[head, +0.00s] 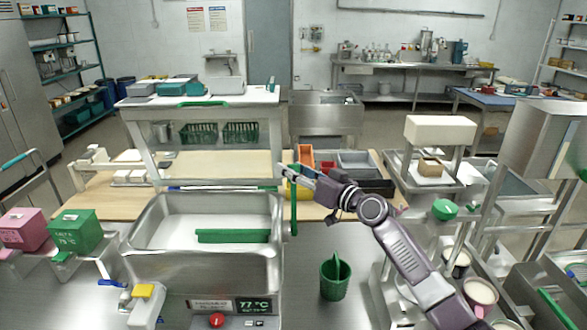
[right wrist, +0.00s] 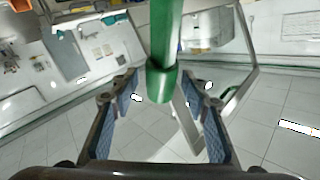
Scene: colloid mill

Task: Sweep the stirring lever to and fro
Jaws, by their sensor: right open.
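The steel vat (head: 160,232) stands left of centre in the head view, with a green paddle (head: 232,236) lying low inside it. The green stirring lever (head: 294,212) is upright at the vat's right side; its upper part is close to my right gripper (head: 287,171). In the right wrist view the lever (right wrist: 163,45) comes down from the top and its rounded end appears between the two fingers. The right gripper (right wrist: 165,105) is open, with a gap on both sides of the lever. Contact cannot be told. My left gripper is not in view.
A green bucket (head: 335,277) stands on the steel counter right of the vat. Behind the gripper are an orange bin (head: 305,156) and dark trays (head: 375,186). A temperature display (head: 252,305) and red knob (head: 216,320) are in front. Green and pink boxes (head: 24,230) stand left.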

